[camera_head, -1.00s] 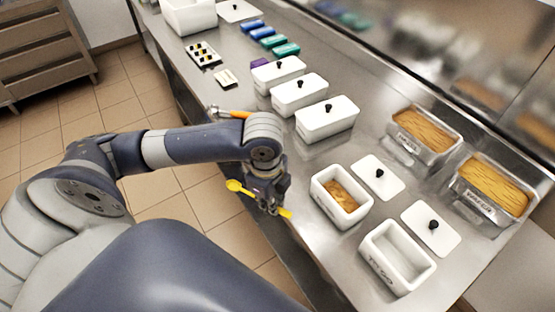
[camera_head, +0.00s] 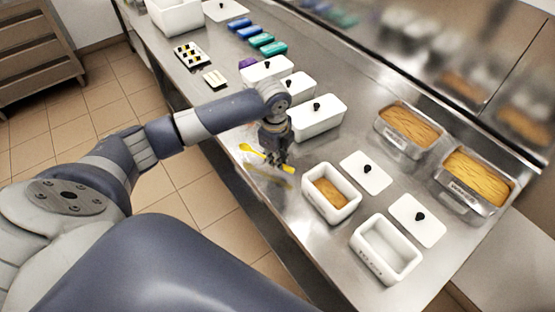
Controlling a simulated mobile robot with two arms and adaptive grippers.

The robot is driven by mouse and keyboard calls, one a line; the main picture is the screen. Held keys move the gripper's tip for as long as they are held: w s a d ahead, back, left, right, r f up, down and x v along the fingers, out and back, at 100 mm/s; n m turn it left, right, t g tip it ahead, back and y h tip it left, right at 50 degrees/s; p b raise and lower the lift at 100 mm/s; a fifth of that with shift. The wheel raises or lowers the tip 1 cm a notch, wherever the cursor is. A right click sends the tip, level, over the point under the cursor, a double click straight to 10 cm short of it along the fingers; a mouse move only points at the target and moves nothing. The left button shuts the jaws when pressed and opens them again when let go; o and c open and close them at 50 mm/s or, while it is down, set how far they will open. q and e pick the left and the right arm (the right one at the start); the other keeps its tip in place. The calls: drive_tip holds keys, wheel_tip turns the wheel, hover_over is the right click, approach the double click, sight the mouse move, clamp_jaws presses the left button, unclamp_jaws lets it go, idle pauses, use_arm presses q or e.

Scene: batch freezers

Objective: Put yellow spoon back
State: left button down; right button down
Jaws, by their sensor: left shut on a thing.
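The yellow spoon (camera_head: 247,148) is held in my left gripper (camera_head: 278,161), which is shut on it. One end sticks out to the left of the fingers and the other to the right. The spoon is over the front part of the steel counter (camera_head: 262,207), with a yellowish reflection or shadow on the steel below it. I cannot tell whether it touches the counter. My right gripper is not in view.
Right of the gripper stand an open white tub (camera_head: 312,203) with tan contents and an empty one (camera_head: 363,262). Their lids (camera_head: 375,180) (camera_head: 428,232) lie beside them. Lidded tubs (camera_head: 318,127) stand behind the gripper. Two metal pans (camera_head: 391,143) (camera_head: 455,198) sit at the back.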

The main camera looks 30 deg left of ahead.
use_arm(q)
drive_tip(key=shift+w+a, duration=0.15)
drive_tip(key=shift+w, duration=0.3)
drive_tip(key=shift+f+p, duration=0.3)
drive_tip(key=shift+p, duration=0.05)
wheel_tip(320, 180, down, 2)
drive_tip(key=shift+f+p, duration=0.15)
drive_tip(key=shift+p, duration=0.25)
drive_tip(key=shift+w+f, duration=0.1)
drive_tip(key=shift+f, duration=0.25)
drive_tip(key=shift+f, duration=0.1)
drive_tip(key=c, duration=1.6)
unclamp_jaws()
drive_tip(key=shift+c, duration=0.2)
